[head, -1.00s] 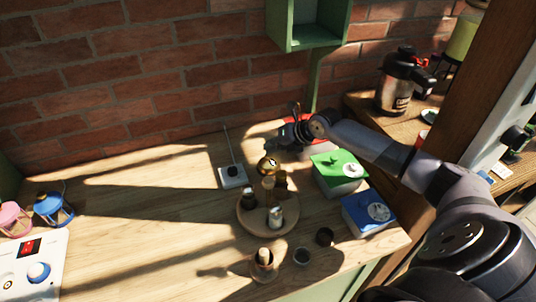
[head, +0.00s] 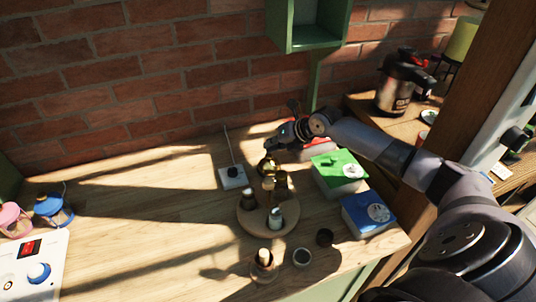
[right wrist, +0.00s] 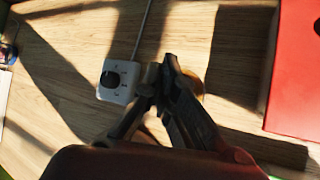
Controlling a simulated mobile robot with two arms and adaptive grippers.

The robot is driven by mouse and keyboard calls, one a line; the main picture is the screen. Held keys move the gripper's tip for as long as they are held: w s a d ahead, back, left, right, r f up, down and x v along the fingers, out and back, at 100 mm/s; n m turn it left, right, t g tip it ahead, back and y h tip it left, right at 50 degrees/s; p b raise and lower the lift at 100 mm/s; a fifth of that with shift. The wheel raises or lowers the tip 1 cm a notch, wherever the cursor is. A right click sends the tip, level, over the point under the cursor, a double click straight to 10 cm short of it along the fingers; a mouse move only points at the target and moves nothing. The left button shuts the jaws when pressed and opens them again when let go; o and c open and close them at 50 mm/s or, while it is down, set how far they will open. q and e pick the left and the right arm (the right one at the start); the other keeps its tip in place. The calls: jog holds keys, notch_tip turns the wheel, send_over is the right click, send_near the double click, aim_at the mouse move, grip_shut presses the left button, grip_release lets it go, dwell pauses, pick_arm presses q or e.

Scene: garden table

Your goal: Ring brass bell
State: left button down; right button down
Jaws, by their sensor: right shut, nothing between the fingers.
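The brass bell (head: 267,167) is a small golden dome on the wooden table, just behind the round wooden tray. My right gripper (head: 272,146) is shut and empty, with its fingertips just above and behind the bell in the head view. I cannot tell whether they touch it. In the right wrist view, the shut fingertips (right wrist: 162,72) cover most of a golden shape, probably the bell (right wrist: 195,83), which shows only at their right side. My left gripper is not in view.
A white box with a black knob and a cord (head: 232,177) stands left of the bell. A round tray (head: 247,227) with shakers is in front. A green box (head: 328,177), a blue box (head: 368,226) and a red box (right wrist: 292,75) lie to the right. The table's left middle is clear.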

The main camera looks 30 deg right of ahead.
jog(key=shift+r, duration=0.15)
jog(key=shift+r+p, duration=1.85)
jog(key=shift+r, duration=1)
